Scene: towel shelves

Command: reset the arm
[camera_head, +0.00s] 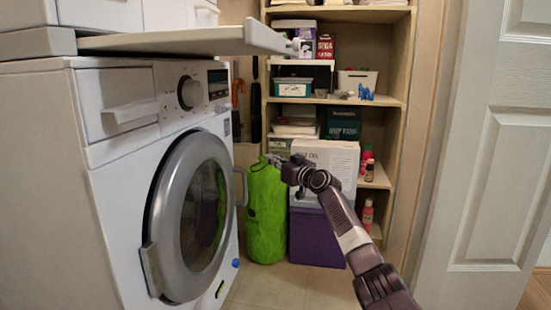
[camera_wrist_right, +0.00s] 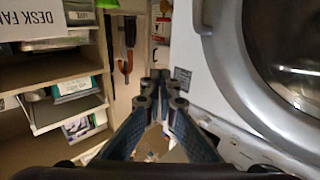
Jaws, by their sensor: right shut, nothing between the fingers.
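My right arm comes in from the lower right in the head view. Its gripper (camera_head: 276,162) is in front of the upper part of a green bag (camera_head: 265,215); I cannot tell whether it touches the bag. In the right wrist view the fingers of the right gripper (camera_wrist_right: 163,88) are together, with nothing held between them. My left gripper is in neither view.
A white washing machine (camera_head: 110,190) with a round door (camera_head: 190,215) stands at left, a pulled-out board (camera_head: 190,41) above it. Shelves (camera_head: 390,101) with boxes and bottles are at the back. A purple box (camera_head: 316,238) stands beside the green bag. A white door (camera_head: 490,180) is at right.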

